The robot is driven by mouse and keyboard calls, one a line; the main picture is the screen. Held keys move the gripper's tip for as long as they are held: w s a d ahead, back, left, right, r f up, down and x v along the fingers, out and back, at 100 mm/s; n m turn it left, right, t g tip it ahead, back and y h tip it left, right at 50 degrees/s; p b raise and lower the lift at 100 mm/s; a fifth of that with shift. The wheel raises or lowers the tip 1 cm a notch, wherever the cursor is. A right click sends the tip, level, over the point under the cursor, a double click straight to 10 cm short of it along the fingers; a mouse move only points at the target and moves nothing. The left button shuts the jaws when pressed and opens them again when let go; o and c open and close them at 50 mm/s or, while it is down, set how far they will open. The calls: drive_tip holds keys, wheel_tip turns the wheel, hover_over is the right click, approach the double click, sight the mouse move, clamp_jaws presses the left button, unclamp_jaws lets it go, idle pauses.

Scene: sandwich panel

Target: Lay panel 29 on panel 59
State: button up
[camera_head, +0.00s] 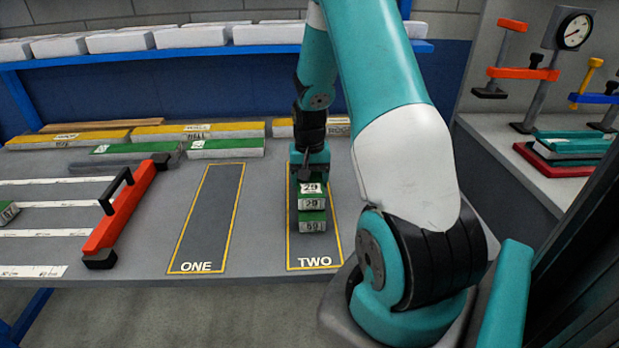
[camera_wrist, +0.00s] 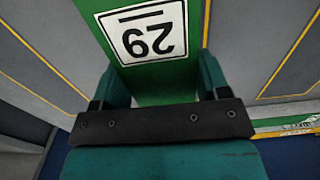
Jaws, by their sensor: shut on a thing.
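Panel 29 (camera_head: 313,204) is a green-topped panel with a pale front edge and "29" on its top and front. My gripper (camera_head: 311,172) is shut on it. In the wrist view, panel 29 (camera_wrist: 150,32) lies between the two fingers of my gripper (camera_wrist: 161,85), its label upside down. Panel 59 (camera_head: 312,226), also green-topped with a numbered pale front, lies in the bay marked TWO (camera_head: 329,246). Panel 29 appears over it, lined up sideways. A green strip of the lower panel's top shows below it. I cannot tell whether they touch.
Bay ONE (camera_head: 210,222) is empty to the left. A red-orange clamp-like bar (camera_head: 126,215) lies further left. Yellow-topped panels (camera_head: 180,132) and green-topped panels (camera_head: 226,147) line the back of the table. A side bench at right holds clamps and a gauge (camera_head: 574,31).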

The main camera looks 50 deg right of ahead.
drive_tip(key=shift+f, duration=0.4)
drive_tip(key=o, duration=1)
wheel_tip(320, 180, up, 18)
drive_tip(key=shift+f, duration=0.25)
drive_tip(key=a+r+n+t+y+p, duration=0.15)
drive_tip(key=a+n, duration=0.25)
drive_tip(key=a, duration=0.6)
drive_tip(key=a+r+n, duration=0.3)
drive_tip(key=a, duration=0.7)
drive_tip(key=s+a+n+y, duration=0.1)
drive_tip(key=s+a+n, duration=0.2)
drive_tip(key=s+a, duration=0.2)
drive_tip(key=s+a+r+n+g, duration=0.1)
drive_tip(key=s+a+n, duration=0.2)
drive_tip(key=s+a, duration=0.2)
drive_tip(key=s+a+r+n+y, duration=0.1)
drive_tip(key=s+a+n, duration=0.3)
drive_tip(key=a, duration=0.4)
drive_tip(key=shift+s+a+g+y, duration=0.15)
drive_tip(key=shift+s+g+y, duration=0.15)
drive_tip(key=shift+s, duration=0.3)
